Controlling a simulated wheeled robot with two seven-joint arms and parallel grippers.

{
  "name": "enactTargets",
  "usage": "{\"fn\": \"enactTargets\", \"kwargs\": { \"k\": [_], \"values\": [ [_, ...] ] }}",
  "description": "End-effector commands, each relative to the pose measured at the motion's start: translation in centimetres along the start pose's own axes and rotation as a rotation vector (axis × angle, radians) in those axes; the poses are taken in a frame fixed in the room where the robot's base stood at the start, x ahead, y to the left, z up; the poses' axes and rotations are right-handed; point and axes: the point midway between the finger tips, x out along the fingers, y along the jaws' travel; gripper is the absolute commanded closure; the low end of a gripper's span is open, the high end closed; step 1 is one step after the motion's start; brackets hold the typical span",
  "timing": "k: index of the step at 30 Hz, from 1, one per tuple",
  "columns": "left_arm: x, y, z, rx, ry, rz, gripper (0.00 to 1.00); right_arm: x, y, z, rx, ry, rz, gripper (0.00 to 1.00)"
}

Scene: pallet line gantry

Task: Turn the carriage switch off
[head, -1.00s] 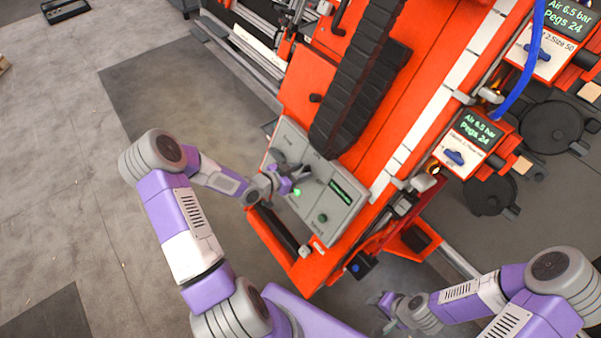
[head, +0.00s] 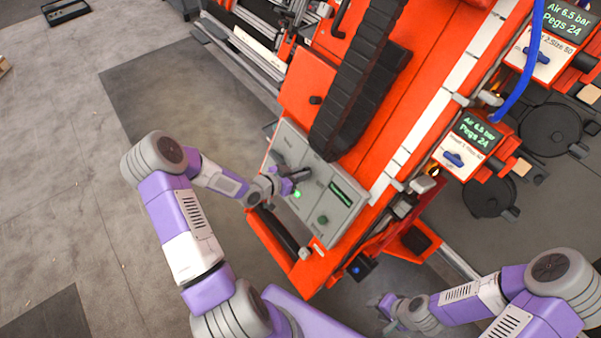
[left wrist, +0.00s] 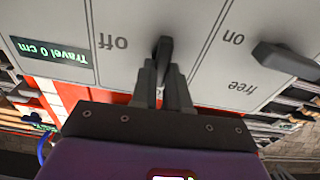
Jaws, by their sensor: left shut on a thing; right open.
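The grey control panel (head: 345,213) is on the end of the orange machine. My left gripper (head: 297,176) is at this panel in the head view. In the left wrist view, its fingers (left wrist: 164,75) are shut on a dark switch lever (left wrist: 163,48). This lever stands between the printed words "off" and "on", which appear upside down. The fingers hide its lower part, and I cannot tell its setting. A second dark lever (left wrist: 285,58) is beside the word "free". My right gripper (head: 388,305) is open and empty, low and away from the panel.
A display (left wrist: 54,55) reads "Travel 0 cm". A lit green lamp (head: 297,194) and a green button (head: 322,219) are on the panel. A dark handle bar (head: 279,230) runs along the machine's near edge. A black cable chain (head: 352,90) rises above the panel. Open floor lies left.

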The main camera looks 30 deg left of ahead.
Motion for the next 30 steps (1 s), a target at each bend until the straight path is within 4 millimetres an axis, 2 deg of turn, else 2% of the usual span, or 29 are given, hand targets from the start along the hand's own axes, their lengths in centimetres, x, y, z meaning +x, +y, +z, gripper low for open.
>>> {"fn": "enactTargets", "kwargs": {
  "k": [8,30],
  "values": [
    [-0.1,-0.1,-0.1,-0.185,-0.001,-0.018,1.0,-1.3,-0.5,0.1,0.0,0.0,0.0,0.57],
    [-0.1,-0.6,0.2,-0.885,-0.001,-0.085,1.0,-4.3,-1.6,0.2,0.0,0.0,0.0,0.57]
  ]
}}
